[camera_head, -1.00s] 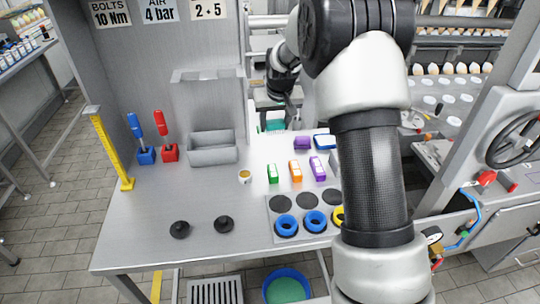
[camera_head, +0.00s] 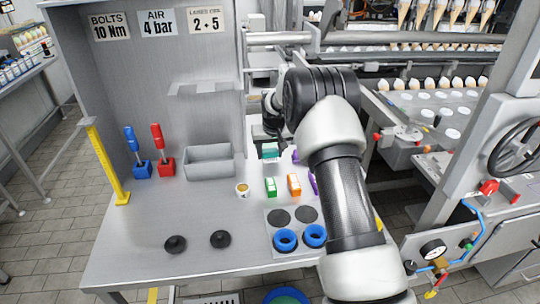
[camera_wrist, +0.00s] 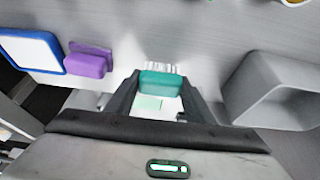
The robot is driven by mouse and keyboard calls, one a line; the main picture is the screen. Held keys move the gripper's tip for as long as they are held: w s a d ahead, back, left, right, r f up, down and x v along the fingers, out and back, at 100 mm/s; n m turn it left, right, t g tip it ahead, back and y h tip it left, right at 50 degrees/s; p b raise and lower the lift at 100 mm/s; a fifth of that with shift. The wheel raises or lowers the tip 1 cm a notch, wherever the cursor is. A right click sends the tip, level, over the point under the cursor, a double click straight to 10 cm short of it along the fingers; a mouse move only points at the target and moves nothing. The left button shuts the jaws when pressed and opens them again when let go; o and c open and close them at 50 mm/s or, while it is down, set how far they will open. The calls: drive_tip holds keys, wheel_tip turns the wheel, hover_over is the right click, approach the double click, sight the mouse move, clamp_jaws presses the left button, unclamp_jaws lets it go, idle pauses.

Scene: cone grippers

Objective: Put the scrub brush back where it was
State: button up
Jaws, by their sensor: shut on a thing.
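The scrub brush is a teal block with white bristles. In the wrist view the brush (camera_wrist: 161,84) sits between the two dark fingers of my gripper (camera_wrist: 161,92), which is shut on it, and the bristles point away from my palm. In the head view the brush (camera_head: 269,152) shows at the back of the bench, just below my gripper (camera_head: 271,140), right of the grey bin. My arm hides part of the bench to its right. I cannot tell whether the brush touches the bench top.
The grey open bin (camera_head: 208,163) stands left of my gripper. A purple block (camera_wrist: 88,62) and a blue-rimmed white tray (camera_wrist: 32,50) lie on the other side.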

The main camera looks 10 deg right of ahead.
drive_tip(key=shift+f, duration=0.5)
drive_tip(key=shift+f, duration=0.25)
drive_tip(key=o, duration=1)
drive_tip(key=shift+r, duration=0.1)
